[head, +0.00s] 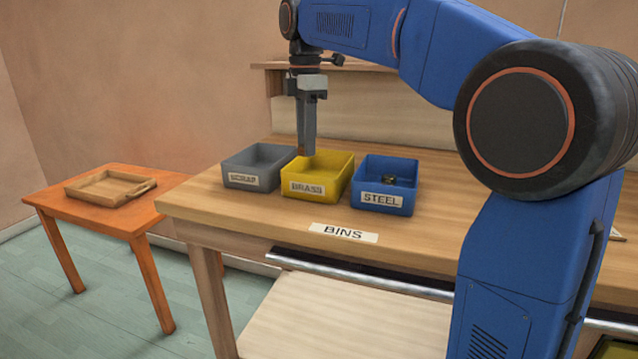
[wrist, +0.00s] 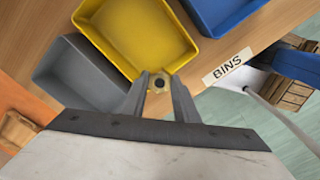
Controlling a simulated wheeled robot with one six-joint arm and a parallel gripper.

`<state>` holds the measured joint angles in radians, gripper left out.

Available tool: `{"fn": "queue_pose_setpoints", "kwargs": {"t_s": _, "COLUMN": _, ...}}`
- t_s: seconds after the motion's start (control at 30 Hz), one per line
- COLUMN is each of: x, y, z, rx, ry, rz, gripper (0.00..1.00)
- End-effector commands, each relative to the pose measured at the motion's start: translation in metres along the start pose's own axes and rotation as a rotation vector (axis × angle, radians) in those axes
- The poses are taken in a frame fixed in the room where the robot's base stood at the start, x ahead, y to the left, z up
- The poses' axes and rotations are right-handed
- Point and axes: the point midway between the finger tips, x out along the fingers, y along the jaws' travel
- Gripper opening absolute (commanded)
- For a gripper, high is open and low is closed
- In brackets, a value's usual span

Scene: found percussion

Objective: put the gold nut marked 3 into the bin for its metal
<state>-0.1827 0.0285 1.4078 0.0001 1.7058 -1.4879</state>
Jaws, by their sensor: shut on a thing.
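My gripper (head: 308,150) points down over the yellow bin labelled BRASS (head: 298,195). In the wrist view my gripper (wrist: 160,84) is shut on a small gold nut (wrist: 160,77), held between the fingertips. The number on the nut cannot be read. The nut shows against the near edge of the yellow bin (wrist: 137,62) in the wrist view. Its exact height over the bin cannot be told. The visible floor of the yellow bin is empty.
A grey bin labelled SCRAP (head: 239,181) stands left of the yellow bin. A blue bin labelled STEEL (head: 382,199) stands to its right, with a small dark object (head: 389,180) inside. A wooden tray (head: 92,190) lies on the orange table (head: 120,220) at left.

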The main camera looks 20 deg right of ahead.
Motion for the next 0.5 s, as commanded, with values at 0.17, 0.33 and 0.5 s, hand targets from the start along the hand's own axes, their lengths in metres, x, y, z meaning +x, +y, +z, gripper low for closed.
{"fn": "queue_pose_setpoints", "kwargs": {"t_s": 0.17, "x": 0.001, "y": 0.002, "z": 0.006, "rx": -0.295, "ry": 0.000, "rz": 0.000, "gripper": 0.02}}
{"fn": "queue_pose_setpoints", "kwargs": {"t_s": 0.33, "x": 0.002, "y": 0.003, "z": 0.011, "rx": -0.559, "ry": 0.000, "rz": 0.000, "gripper": 0.02}}
{"fn": "queue_pose_setpoints", "kwargs": {"t_s": 0.5, "x": 0.002, "y": 0.004, "z": 0.015, "rx": -0.746, "ry": 0.000, "rz": 0.000, "gripper": 0.02}}
